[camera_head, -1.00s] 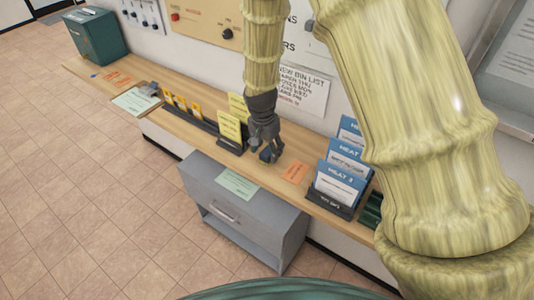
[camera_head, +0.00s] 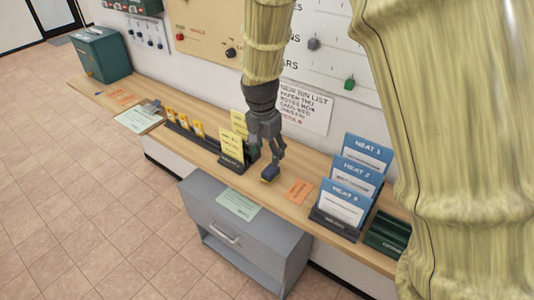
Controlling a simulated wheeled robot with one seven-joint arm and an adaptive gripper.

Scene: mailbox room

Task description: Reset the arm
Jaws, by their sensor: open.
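My gripper (camera_head: 272,168) is dark grey and hangs from my pale, bamboo-textured arm, pointing down over the middle of the wooden shelf (camera_head: 305,212). Its fingers are apart. An orange slip (camera_head: 299,191) lies to the right of the gripper. A holder with yellow cards (camera_head: 232,148) stands close to its left.
A green box (camera_head: 102,54) stands at the far left. A grey drawer cabinet (camera_head: 243,237) is below. Wall panels and a posted list (camera_head: 305,108) are behind.

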